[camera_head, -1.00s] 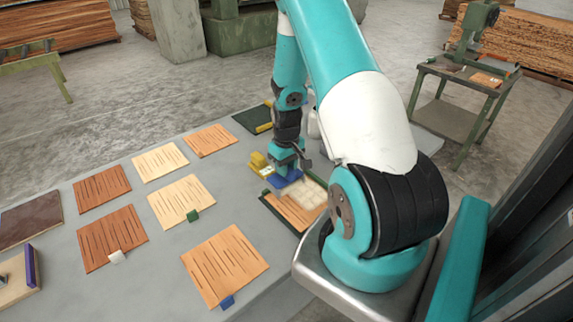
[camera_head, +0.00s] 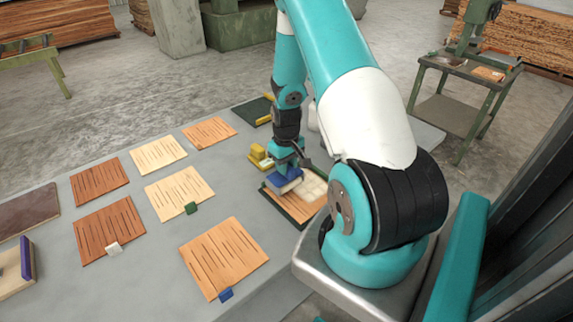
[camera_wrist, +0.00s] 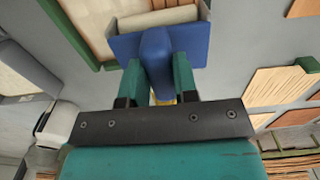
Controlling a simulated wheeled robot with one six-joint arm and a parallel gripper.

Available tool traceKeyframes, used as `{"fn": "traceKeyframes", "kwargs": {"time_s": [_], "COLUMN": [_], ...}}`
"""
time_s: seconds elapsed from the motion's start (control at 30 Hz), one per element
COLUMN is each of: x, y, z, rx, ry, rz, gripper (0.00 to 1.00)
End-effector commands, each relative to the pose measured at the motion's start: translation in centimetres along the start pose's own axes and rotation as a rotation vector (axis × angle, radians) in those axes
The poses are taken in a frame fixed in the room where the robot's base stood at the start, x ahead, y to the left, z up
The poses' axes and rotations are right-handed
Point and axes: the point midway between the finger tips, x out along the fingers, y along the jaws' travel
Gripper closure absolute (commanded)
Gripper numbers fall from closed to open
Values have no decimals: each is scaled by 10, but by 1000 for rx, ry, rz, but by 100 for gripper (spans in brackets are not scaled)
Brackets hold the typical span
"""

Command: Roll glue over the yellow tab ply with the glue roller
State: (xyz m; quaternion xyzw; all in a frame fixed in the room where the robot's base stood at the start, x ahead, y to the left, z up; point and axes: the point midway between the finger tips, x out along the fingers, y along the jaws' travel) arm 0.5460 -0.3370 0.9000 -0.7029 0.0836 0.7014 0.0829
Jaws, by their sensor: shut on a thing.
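The glue roller (camera_head: 285,183) has a blue body, and its pale roller shows in the wrist view (camera_wrist: 158,18). My gripper (camera_wrist: 158,75) is shut on its blue handle, with a green finger on each side. It holds the roller over a wood ply (camera_head: 285,206) in a dark green framed tray (camera_head: 291,223). Pale patches (camera_head: 314,186) cover part of this ply to the right of the roller. A yellow piece (camera_head: 260,157) is at the tray's back left edge. I cannot tell if it is this ply's tab. Whether the roller touches the ply is hidden.
Another dark green piece (camera_head: 252,108) lies behind. A block with a purple edge (camera_head: 27,258) is far left.

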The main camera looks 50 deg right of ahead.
Motion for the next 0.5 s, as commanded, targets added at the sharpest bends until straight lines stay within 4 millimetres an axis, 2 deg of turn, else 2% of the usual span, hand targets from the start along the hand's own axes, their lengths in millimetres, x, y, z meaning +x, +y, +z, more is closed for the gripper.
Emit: {"fn": "traceKeyframes", "kwargs": {"time_s": [0.5], "x": [7], "y": [0], "z": [0], "rx": [0], "ry": [1], "rz": [0], "gripper": [99]}}
